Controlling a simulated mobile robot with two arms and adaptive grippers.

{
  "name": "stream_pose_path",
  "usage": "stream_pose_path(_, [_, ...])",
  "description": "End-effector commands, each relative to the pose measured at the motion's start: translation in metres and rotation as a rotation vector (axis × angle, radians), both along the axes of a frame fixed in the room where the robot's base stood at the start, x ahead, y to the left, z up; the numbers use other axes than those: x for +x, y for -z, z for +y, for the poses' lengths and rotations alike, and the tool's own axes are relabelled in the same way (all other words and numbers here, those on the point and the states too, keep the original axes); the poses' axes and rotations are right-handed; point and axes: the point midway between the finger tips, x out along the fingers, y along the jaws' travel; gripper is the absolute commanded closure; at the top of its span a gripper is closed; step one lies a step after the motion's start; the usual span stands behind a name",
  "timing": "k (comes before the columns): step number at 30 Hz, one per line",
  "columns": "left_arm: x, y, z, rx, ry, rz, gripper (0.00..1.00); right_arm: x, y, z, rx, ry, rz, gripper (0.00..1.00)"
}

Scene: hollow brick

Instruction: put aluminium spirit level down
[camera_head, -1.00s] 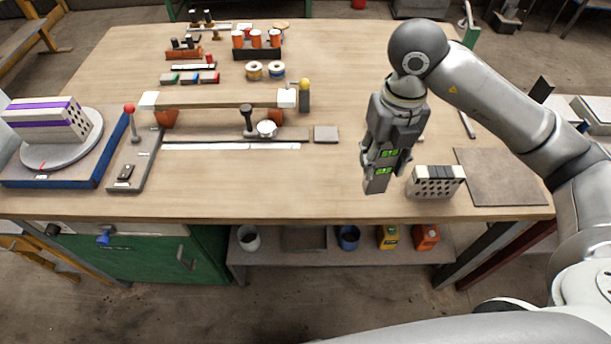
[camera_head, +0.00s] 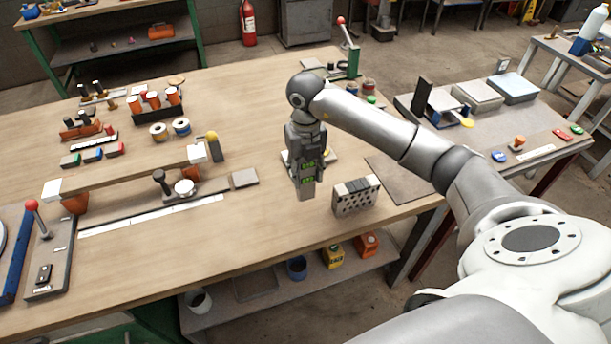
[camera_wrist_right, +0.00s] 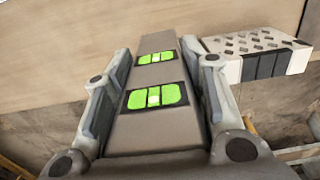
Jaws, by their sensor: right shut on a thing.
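The aluminium spirit level (camera_head: 307,180) is a grey bar with bright green vials. My right gripper (camera_head: 305,150) is shut on it, over the near edge of the wooden workbench. In the right wrist view the level (camera_wrist_right: 158,75) runs lengthwise between the two fingers of the gripper (camera_wrist_right: 157,62), with two green vial windows facing up. Whether its lower end touches the bench I cannot tell. My left gripper is not in view.
A perforated block (camera_head: 355,197) stands just right of the level; it also shows in the right wrist view (camera_wrist_right: 258,62). A dark flat plate (camera_head: 400,178) lies farther right. A long beam on supports (camera_head: 125,178) and a measuring strip (camera_head: 150,217) lie left. Bare wood (camera_head: 240,225) lies left of the level.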

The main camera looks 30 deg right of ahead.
Motion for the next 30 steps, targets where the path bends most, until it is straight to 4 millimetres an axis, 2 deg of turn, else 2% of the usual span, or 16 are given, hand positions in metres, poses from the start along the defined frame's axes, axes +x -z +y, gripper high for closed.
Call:
stream_pose_path(8, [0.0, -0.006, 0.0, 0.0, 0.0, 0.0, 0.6, 0.012, 0.018, -0.009, 0.001, 0.001, 0.002, 0.91])
stream_pose_path(12, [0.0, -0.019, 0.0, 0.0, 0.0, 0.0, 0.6, 0.011, 0.037, -0.008, 0.002, 0.0, 0.004, 0.91])
stream_pose_path(15, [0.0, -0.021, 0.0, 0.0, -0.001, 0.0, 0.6, 0.012, 0.046, -0.009, 0.001, 0.0, 0.002, 0.91])
stream_pose_path(26, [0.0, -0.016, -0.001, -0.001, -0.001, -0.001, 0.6, 0.012, 0.052, -0.009, 0.001, -0.001, -0.001, 0.91])
stream_pose_path(27, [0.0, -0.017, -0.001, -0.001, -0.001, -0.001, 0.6, 0.012, 0.052, -0.009, 0.001, -0.001, 0.0, 0.58])
stream_pose_path(30, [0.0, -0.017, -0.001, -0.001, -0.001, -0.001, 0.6, 0.012, 0.052, -0.009, 0.001, -0.001, 0.0, 0.45])
